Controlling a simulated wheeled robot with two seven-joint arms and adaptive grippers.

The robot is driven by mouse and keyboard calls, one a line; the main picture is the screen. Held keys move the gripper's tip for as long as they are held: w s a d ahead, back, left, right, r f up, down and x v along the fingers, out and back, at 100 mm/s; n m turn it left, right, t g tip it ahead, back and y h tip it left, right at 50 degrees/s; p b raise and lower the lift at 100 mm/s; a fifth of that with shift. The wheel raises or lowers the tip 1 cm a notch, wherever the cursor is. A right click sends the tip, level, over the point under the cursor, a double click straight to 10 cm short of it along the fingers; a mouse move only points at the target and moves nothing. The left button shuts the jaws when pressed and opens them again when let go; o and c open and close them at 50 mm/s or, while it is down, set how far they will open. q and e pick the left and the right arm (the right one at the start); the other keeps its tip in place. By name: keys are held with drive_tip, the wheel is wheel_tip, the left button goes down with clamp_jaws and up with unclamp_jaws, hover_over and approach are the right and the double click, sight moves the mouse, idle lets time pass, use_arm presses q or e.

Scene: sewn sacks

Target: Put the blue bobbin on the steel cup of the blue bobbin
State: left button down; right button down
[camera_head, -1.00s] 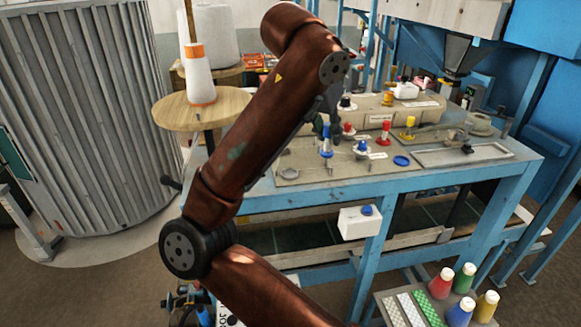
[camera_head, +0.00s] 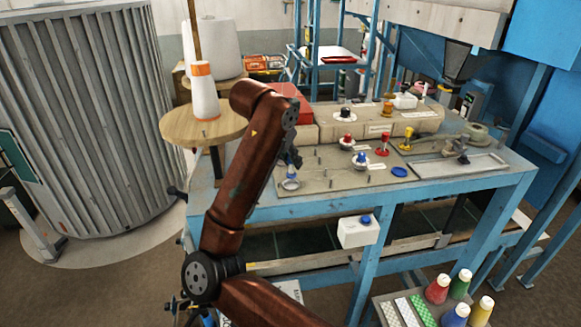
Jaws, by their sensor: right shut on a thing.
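My right gripper (camera_head: 292,158) is at the left part of the blue workbench, small and partly hidden by my own arm link. I cannot tell whether bobbin and cup touch. A second blue-topped piece (camera_head: 361,158) stands in a pale dish to the right. A flat blue disc (camera_head: 400,172) lies bare on the board. My left gripper is not in view.
A red bobbin (camera_head: 382,146) and a yellow one (camera_head: 407,138) stand upright on the workbench (camera_head: 440,188). A red-topped piece (camera_head: 346,141) sits in another dish. A round wooden table (camera_head: 180,128) with a cone of thread is at left. Coloured bottles (camera_head: 438,288) stand front right.

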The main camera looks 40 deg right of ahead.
sight(291, 173)
wheel_tip(291, 173, down, 3)
drive_tip(key=shift+w+f+p, duration=0.1)
drive_tip(key=shift+w+p, duration=0.05)
drive_tip(key=shift+p, duration=0.55)
drive_tip(key=shift+f, duration=0.15)
drive_tip(key=shift+f+b, duration=0.15)
drive_tip(key=shift+b, duration=0.2)
drive_tip(key=c, duration=1.8)
unclamp_jaws()
